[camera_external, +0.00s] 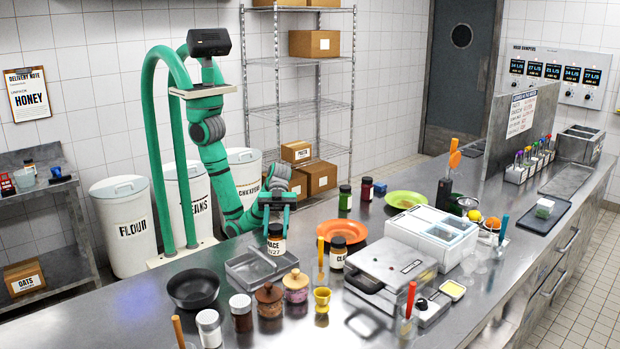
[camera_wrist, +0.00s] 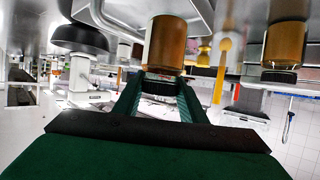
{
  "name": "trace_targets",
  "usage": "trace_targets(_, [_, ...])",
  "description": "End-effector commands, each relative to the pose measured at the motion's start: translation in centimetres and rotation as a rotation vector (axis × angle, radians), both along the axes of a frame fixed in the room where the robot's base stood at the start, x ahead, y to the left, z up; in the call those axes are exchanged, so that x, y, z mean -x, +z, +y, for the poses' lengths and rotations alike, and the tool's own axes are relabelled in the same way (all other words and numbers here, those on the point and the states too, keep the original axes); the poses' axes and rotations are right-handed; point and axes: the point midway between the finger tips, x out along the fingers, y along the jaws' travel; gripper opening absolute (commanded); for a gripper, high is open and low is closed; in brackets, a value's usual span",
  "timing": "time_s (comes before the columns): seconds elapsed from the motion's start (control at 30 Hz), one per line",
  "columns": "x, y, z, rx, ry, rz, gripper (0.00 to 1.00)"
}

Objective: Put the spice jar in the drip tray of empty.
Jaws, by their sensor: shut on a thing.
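My gripper (camera_external: 277,203) is shut on a spice jar (camera_external: 277,242), brown with a black lid and a pale label ending in "AGE". The jar is upright, at the back right of a grey metal tray (camera_external: 240,277) with a divider. I cannot tell whether its base touches the tray or the counter. In the wrist view, which is upside down, the fingers (camera_wrist: 158,92) close on the lid of the brown jar (camera_wrist: 166,45). The grey tray shows no loose contents in the part I can see. No label reading "empty" is legible.
A second labelled jar (camera_external: 338,253) stands close to the right, by an orange plate (camera_external: 343,231). A black bowl (camera_external: 193,288) is left of the tray. Lidded pots (camera_external: 269,300) and a yellow cup (camera_external: 321,300) stand in front. A grill press (camera_external: 390,275) is farther right.

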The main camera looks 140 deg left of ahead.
Motion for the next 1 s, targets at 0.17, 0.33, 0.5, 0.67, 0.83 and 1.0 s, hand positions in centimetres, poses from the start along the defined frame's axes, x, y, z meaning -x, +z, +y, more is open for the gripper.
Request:
trace_targets(0.17, [0.0,-2.5,0.1,0.001,0.002,0.003,0.09])
trace_targets(0.33, [0.0,-3.4,0.1,0.0,0.002,0.0,0.09])
trace_targets(0.5, [0.0,-3.5,0.1,-0.001,0.002,0.0,0.09])
trace_targets(0.67, [0.0,-3.6,0.1,0.0,0.002,0.0,0.09])
trace_targets(0.83, [0.0,-3.8,0.1,-0.001,0.002,0.001,0.56])
trace_targets(1.0, [0.0,-3.7,0.1,-0.001,0.002,0.001,0.56])
